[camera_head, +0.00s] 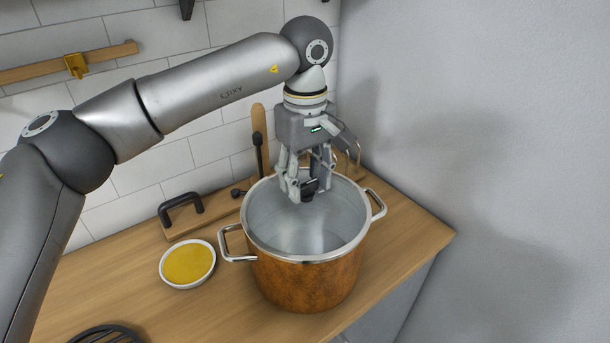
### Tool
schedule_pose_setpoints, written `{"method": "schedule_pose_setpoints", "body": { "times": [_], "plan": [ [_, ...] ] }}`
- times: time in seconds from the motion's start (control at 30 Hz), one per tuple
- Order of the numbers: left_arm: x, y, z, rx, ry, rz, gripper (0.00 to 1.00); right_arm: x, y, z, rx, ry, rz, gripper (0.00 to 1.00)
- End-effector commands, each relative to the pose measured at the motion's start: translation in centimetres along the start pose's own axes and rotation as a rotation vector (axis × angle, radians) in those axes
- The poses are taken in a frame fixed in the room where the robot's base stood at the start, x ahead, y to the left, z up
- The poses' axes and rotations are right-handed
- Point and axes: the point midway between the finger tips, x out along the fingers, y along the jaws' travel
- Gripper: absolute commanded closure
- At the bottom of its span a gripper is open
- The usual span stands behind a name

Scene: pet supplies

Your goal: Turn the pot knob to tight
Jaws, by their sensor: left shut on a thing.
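A large copper-brown pot (305,285) with a steel rim and two loop handles stands on the wooden counter. Inside the rim I see a grey, glassy-looking surface; I cannot tell whether it is a clear lid or the bare inside. My right gripper is not in view.
A white bowl of yellow contents (188,264) stands left of the pot. Behind it is a wooden board with a black handle (181,212). A dark slotted item (105,335) lies at the front left. A grey wall (490,150) closes the right side.

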Motion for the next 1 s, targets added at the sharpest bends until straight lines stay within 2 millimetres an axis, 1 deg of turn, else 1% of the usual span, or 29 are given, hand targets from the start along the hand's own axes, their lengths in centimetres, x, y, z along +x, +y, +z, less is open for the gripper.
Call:
{"method": "schedule_pose_setpoints", "body": {
  "times": [0.37,0.4,0.5,0.57,0.87,1.0],
  "plan": [
    [0.2,0.0,0.1,0.007,-0.001,-0.003,0.80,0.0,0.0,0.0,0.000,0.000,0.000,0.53],
    [0.2,0.0,0.1,0.006,-0.001,-0.003,0.53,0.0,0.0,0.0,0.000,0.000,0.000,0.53],
    [0.1,0.0,0.1,0.006,-0.001,-0.002,0.40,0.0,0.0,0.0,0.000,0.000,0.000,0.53],
    [0.1,0.0,0.0,0.005,-0.001,-0.002,0.34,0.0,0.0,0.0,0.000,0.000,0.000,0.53],
    [0.0,0.0,0.0,0.004,0.000,0.000,0.34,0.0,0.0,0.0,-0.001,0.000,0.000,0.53],
    [-1.1,0.0,0.0,0.003,0.001,0.000,0.34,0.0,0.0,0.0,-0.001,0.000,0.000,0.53]
  ]
}}
